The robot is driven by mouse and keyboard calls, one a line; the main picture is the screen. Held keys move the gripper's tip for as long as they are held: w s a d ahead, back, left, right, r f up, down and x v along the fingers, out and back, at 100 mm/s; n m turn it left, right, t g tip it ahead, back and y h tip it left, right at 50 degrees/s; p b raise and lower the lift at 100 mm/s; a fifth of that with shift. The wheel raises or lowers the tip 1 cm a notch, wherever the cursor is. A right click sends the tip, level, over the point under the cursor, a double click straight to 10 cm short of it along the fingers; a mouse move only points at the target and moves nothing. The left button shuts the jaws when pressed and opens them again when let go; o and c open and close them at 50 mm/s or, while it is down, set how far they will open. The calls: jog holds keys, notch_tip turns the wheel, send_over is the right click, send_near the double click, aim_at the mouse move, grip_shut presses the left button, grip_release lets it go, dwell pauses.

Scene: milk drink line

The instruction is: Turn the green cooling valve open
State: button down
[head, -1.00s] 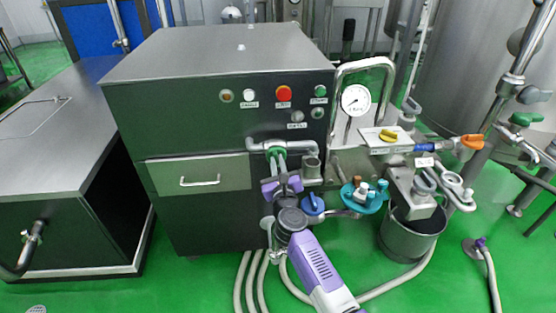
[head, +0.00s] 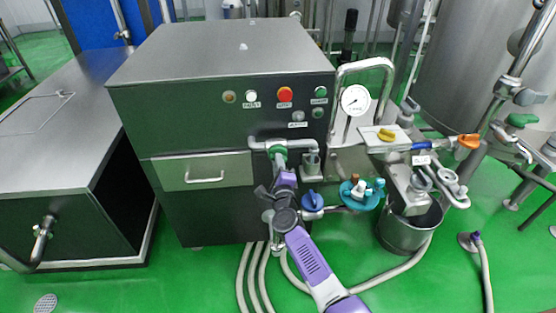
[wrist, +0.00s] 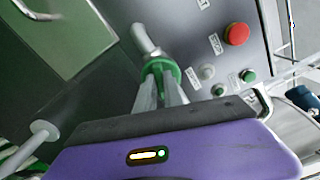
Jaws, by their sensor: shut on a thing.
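The green cooling valve (head: 277,150) is a small round green handle on a grey pipe at the front of the dark steel cabinet. In the wrist view the green valve (wrist: 161,68) is seen close up, straight ahead of the fingers. My gripper (wrist: 160,88) has both grey fingers on the green handle and is shut on it. In the head view my gripper (head: 280,161) reaches up to the valve from below. The fingers and purple wrist hide part of the handle, so its exact turn is hard to tell.
The cabinet has a red button (head: 285,94) and a drawer (head: 201,172). A blue knob (head: 312,201), a teal fitting (head: 362,194) and a steel bucket (head: 409,234) stand at right. Pale hoses (head: 257,275) lie on the floor. Another green handle (head: 523,120) is at far right.

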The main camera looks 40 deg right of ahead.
jog(key=shift+f+n+p, duration=0.15)
jog(key=shift+n+p, duration=0.45)
jog(key=shift+n, duration=1.3)
jog(key=c, duration=1.5)
grip_release()
jog(key=shift+o, duration=0.2)
jog(key=p+v, duration=0.2)
jog(key=v, duration=0.5)
jog(key=shift+s+a+p, duration=0.3)
jog(key=shift+p, duration=0.05)
jog(key=shift+n, duration=0.3)
